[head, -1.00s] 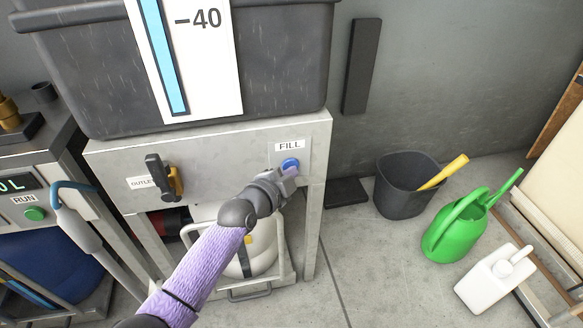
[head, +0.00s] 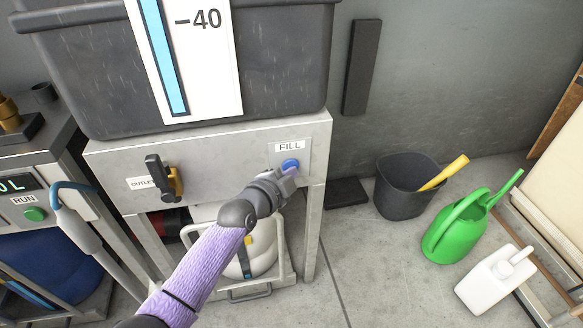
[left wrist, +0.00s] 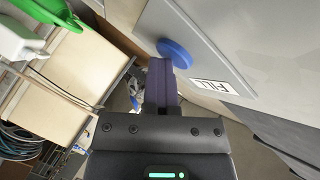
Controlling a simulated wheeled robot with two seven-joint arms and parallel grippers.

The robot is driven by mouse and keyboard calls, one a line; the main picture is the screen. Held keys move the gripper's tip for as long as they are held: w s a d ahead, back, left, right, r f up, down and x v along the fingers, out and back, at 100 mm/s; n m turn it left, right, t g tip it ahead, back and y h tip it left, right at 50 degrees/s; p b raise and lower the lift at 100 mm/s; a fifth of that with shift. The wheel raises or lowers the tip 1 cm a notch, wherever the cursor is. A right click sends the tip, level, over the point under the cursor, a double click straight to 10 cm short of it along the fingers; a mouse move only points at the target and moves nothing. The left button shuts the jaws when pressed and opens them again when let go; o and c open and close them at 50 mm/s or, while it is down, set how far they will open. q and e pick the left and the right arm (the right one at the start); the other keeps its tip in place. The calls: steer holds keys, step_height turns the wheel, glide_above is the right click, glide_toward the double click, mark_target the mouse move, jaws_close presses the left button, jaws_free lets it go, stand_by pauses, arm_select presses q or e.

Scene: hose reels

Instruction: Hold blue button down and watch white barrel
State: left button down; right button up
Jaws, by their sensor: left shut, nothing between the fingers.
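The round blue button (head: 290,164) sits on the panel under the FILL label. My left gripper (head: 287,174) is shut and empty, its fingertips at the lower part of the button. In the left wrist view the closed purple fingers (left wrist: 161,66) meet the edge of the blue button (left wrist: 174,52); how far it is pressed cannot be told. The white barrel (head: 262,258) stands below the panel inside a metal frame, partly hidden by my left arm. My right gripper is not in view.
A dark tank (head: 280,60) with a blue level strip marked -40 stands above the panel. An outlet valve (head: 165,178) is to the left.

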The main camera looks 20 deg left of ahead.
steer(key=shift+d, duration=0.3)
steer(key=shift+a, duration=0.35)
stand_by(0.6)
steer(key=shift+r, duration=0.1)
arm_select(q)
steer(key=shift+s+d+p, duration=0.5)
steer(key=shift+s+p, duration=0.3)
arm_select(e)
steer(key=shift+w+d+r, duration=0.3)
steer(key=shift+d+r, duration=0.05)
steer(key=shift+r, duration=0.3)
